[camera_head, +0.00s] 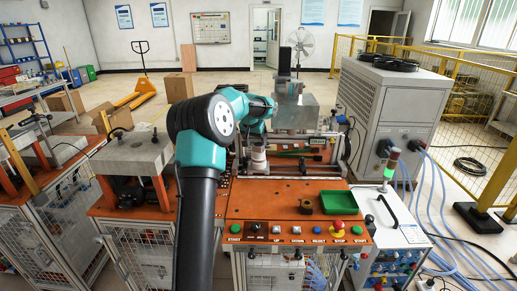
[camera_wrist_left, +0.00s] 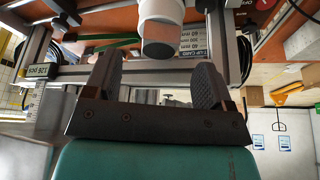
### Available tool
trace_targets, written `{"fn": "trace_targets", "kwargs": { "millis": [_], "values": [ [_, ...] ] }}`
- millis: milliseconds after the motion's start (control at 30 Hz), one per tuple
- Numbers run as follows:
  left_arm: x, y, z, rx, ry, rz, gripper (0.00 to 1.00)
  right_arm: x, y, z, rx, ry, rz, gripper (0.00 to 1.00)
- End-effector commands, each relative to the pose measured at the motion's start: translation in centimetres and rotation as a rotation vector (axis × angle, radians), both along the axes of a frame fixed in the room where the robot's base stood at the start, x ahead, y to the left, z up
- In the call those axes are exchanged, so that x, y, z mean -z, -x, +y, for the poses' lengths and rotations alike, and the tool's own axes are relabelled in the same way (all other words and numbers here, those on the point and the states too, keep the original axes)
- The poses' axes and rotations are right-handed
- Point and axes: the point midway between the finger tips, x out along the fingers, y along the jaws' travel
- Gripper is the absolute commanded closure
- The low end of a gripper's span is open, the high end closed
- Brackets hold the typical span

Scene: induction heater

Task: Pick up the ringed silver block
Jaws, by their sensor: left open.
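The ringed silver block (camera_head: 258,158) is a short, pale, upright cylinder on the orange bench, inside the frame of the machine. In the left wrist view, which is upside down, the block (camera_wrist_left: 161,32) shows a wide white band and a narrower grey end with a brownish reflection. My left gripper (camera_wrist_left: 155,66) is open and empty, its two dark fingers apart and pointing toward the block, which lies beyond the fingertips and between their lines. In the head view the teal wrist hides most of the fingers. My right gripper is not in view.
A metal frame with rails (camera_head: 296,172) surrounds the block closely. A silver housing (camera_head: 296,112) stands behind it. A green tray (camera_head: 344,203) and a dark ring-shaped piece (camera_head: 306,207) lie at the front right of the bench, near a row of buttons.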

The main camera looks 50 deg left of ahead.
Motion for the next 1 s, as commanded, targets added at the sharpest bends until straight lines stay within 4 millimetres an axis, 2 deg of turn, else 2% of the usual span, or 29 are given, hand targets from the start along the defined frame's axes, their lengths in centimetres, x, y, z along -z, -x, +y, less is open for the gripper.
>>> {"fn": "trace_targets", "kwargs": {
  "millis": [233,500,600,1000],
  "values": [
    [0.8,-0.1,0.1,0.0,0.001,0.002,0.23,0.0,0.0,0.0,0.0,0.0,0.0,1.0],
    [4.2,-1.0,0.6,0.0,0.001,0.002,0.23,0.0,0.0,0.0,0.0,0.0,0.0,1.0],
    [4.8,-1.3,0.7,0.0,0.0,0.001,0.23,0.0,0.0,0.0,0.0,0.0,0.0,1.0],
    [5.0,-1.4,0.7,0.0,0.0,0.0,0.23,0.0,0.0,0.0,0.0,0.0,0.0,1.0]
  ]
}}
